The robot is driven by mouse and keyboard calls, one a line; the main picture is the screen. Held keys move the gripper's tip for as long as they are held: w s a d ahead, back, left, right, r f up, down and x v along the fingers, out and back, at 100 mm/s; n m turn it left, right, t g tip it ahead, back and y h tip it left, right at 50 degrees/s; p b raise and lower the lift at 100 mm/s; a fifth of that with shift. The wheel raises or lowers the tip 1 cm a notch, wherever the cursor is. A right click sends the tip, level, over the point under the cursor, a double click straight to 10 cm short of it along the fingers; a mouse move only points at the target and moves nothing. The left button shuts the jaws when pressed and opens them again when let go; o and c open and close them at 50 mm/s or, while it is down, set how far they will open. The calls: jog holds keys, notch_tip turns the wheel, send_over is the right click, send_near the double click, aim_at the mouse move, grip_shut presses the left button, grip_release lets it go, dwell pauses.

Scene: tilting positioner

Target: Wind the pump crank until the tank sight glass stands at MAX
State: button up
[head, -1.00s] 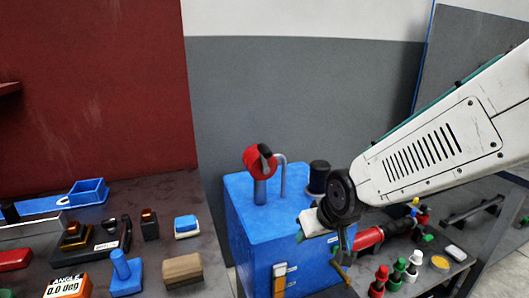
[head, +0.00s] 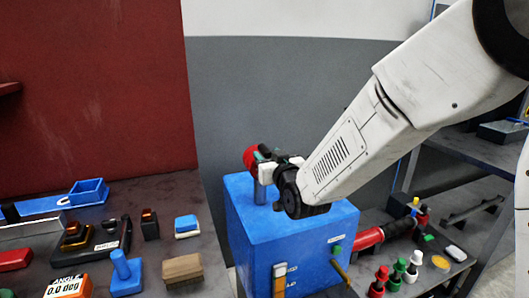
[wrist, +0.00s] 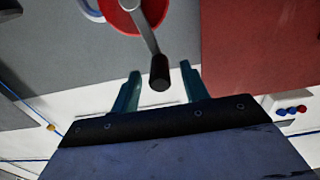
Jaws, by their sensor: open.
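The pump crank is a red disc with a grey arm and a black knob (wrist: 159,72). In the head view its red disc (head: 249,157) shows above the blue tank (head: 250,220), partly hidden by my gripper. The sight glass (head: 279,287) is a narrow strip on the tank's front face, with orange in its lower part; its marks are too small to read. My gripper (wrist: 160,70) is open, its two teal fingers on either side of the black knob. Gaps show beside the knob, and I see no grip on it. My gripper (head: 262,162) also shows in the head view.
A bench at left holds a blue tray (head: 88,192), a wooden block (head: 183,269) and an orange angle display (head: 68,288). Right of the tank are a red cylinder (head: 368,237) and several small bottles (head: 413,268). A grey wall stands behind.

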jog(key=shift+x, duration=1.7)
grip_shut()
